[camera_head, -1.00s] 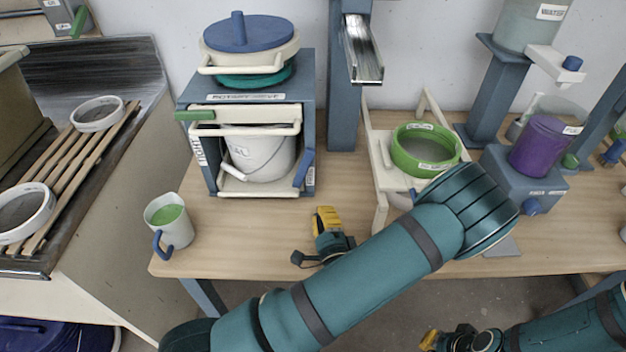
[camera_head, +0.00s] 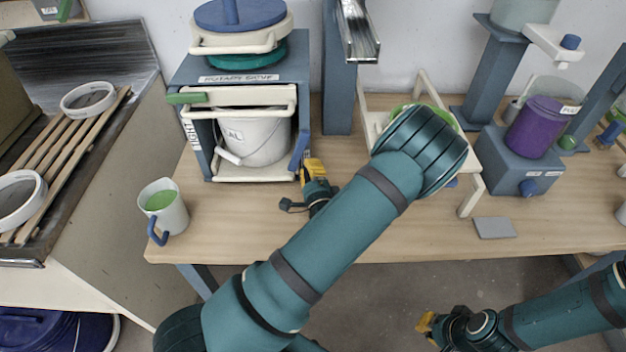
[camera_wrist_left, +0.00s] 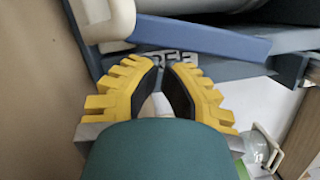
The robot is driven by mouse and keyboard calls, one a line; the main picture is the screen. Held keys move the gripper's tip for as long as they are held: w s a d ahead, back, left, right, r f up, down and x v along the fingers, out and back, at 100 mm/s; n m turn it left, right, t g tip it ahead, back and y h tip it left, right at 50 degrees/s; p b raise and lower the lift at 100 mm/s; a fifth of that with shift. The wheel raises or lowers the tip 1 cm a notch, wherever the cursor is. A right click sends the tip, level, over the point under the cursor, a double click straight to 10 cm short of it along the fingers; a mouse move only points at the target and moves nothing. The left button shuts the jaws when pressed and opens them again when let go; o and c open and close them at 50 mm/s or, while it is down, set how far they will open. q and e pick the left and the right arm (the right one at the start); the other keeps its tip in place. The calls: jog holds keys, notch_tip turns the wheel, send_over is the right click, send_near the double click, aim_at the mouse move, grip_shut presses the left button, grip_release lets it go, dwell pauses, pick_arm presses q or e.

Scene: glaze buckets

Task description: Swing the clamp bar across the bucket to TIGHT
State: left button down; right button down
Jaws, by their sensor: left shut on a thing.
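The blue clamp bar (camera_head: 299,151) stands at the right front side of the blue stand, beside the white bucket (camera_head: 258,140) and not across its front. My left gripper (camera_head: 312,168) is at the bar's lower end, shut on it, though the hold itself is partly hidden. In the left wrist view the bar (camera_wrist_left: 205,40) runs past the yellow fingertips (camera_wrist_left: 163,66), and the pads stand a little apart. The TIGHT label (camera_head: 189,134) is on the stand's left side. My right gripper (camera_head: 425,328) is low, beyond the table's front edge; its jaws are unclear.
A cream bar with a green handle (camera_head: 186,98) crosses above the bucket. A blue lid (camera_head: 238,14) tops the stand. A mug of green glaze (camera_head: 163,207) stands at the front left. My left forearm covers part of a green sieve (camera_head: 443,112). The front right tabletop is mostly clear.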

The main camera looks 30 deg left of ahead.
pick_arm(q)
jog(key=shift+w+a, duration=0.15)
jog(key=shift+a, duration=0.05)
jog(key=shift+s+a, duration=0.35)
jog(key=shift+a, duration=0.15)
dwell(0.4)
